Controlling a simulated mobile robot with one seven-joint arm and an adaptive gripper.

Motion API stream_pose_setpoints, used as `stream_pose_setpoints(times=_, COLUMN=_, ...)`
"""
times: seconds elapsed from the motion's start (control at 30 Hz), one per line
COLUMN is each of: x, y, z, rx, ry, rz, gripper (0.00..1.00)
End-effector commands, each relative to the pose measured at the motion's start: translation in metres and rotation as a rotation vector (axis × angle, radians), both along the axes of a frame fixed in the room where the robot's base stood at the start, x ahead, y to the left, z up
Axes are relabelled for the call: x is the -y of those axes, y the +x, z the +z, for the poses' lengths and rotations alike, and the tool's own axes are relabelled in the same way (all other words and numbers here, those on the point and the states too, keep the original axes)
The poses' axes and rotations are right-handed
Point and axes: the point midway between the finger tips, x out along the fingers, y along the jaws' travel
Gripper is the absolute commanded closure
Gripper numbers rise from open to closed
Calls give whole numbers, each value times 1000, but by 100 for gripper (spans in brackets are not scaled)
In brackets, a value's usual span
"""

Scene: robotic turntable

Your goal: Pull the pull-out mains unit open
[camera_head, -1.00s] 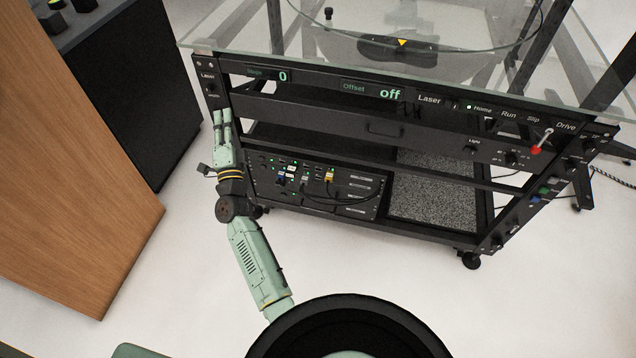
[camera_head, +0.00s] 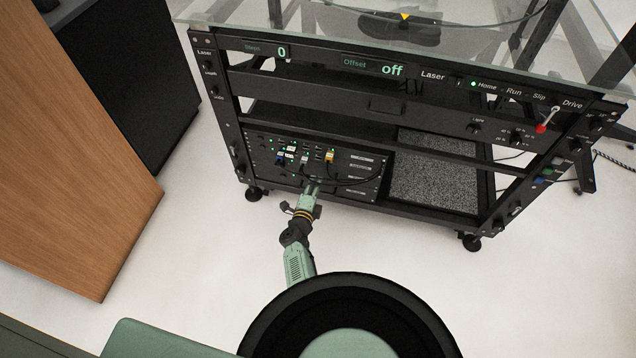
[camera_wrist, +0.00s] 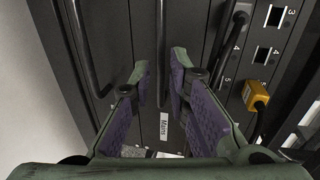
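The mains unit is a dark panel with a white "Mains" label (camera_wrist: 164,126) in the wrist view. A dark bar handle (camera_wrist: 161,45) on it runs down from the top of that view. My gripper (camera_wrist: 160,75) is open, with its purple-padded fingers on either side of the handle's line and gaps showing on both sides. In the head view my gripper (camera_head: 313,187) is at the lower front of the black rack of units (camera_head: 262,165) on the cart's bottom shelf. My gripper partly hides the lower panels there, and contact with the handle cannot be told.
Another dark handle (camera_wrist: 88,50) runs to the left in the wrist view. A grey speckled panel (camera_head: 435,170) is beside the rack. A wooden panel (camera_head: 70,160) stands at left; white floor is free between.

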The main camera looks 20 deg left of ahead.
Motion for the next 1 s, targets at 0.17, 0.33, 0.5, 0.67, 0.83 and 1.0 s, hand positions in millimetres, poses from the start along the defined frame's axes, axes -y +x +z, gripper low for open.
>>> stream_pose_setpoints(times=0.17, x=0, y=26, z=-10, rx=1, ry=2, rz=-1, gripper=84)
stream_pose_setpoints(times=0.33, x=0, y=38, z=-9, rx=1, ry=0, rz=0, gripper=84)
stream_pose_setpoints(times=0.5, x=0, y=40, z=-8, rx=0, ry=-1, rz=1, gripper=84)
stream_pose_setpoints(times=0.67, x=0, y=40, z=-8, rx=0, ry=-1, rz=1, gripper=85)
stream_pose_setpoints(times=0.83, x=0, y=40, z=-8, rx=0, ry=-1, rz=1, gripper=96)
stream_pose_setpoints(times=1.0, x=0, y=39, z=-8, rx=0, ry=-1, rz=1, gripper=100)
